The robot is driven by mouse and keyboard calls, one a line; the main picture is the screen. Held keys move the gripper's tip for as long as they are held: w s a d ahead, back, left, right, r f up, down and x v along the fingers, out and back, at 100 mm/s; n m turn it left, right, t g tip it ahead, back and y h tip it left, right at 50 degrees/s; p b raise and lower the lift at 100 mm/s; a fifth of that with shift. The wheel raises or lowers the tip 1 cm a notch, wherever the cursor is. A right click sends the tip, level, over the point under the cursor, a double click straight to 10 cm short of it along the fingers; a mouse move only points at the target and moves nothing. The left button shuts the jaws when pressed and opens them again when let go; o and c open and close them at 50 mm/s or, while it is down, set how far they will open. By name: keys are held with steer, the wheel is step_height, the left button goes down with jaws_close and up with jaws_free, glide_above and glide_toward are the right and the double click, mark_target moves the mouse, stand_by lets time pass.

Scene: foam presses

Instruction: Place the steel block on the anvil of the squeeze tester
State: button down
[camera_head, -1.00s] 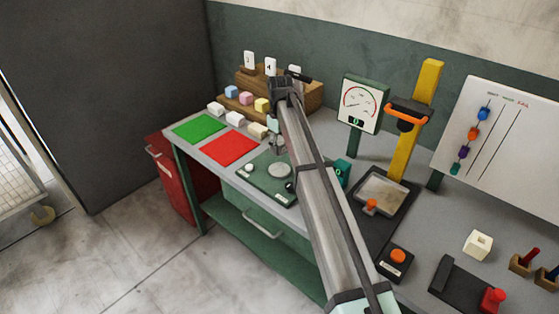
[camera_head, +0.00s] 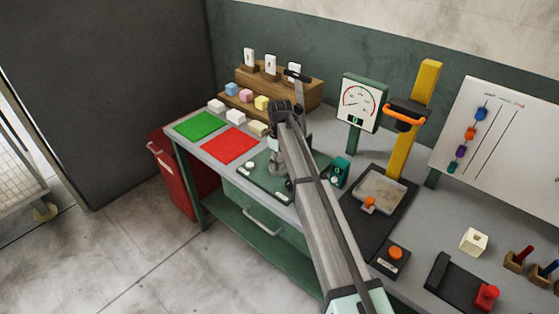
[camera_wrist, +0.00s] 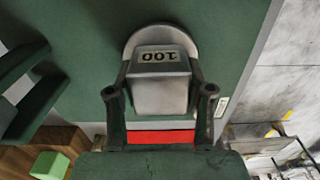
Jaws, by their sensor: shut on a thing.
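The steel block (camera_wrist: 158,88), a grey block marked 100, is held between the two fingers of my gripper (camera_wrist: 160,84) in the wrist view. The round metal anvil (camera_wrist: 160,36) shows behind and around its far end, on the green base of the squeeze tester (camera_wrist: 70,18). I cannot tell whether the block touches the anvil. In the head view my gripper (camera_head: 275,158) is low over the tester's green base (camera_head: 256,182), and the block and most of the anvil are hidden by it and my arm.
A red mat (camera_head: 230,146) and a green mat (camera_head: 194,125) lie left of the tester. Foam blocks (camera_head: 246,96) and a wooden rack (camera_head: 288,86) stand behind. A teal readout box (camera_head: 340,172) is close on the right, then a yellow-post press (camera_head: 412,120).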

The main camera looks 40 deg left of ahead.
mark_target(280, 157)
steer(key=shift+c, duration=2.2)
jaws_free()
steer(key=shift+f, duration=0.1)
step_height(280, 157, up, 12)
steer(key=b, duration=0.3)
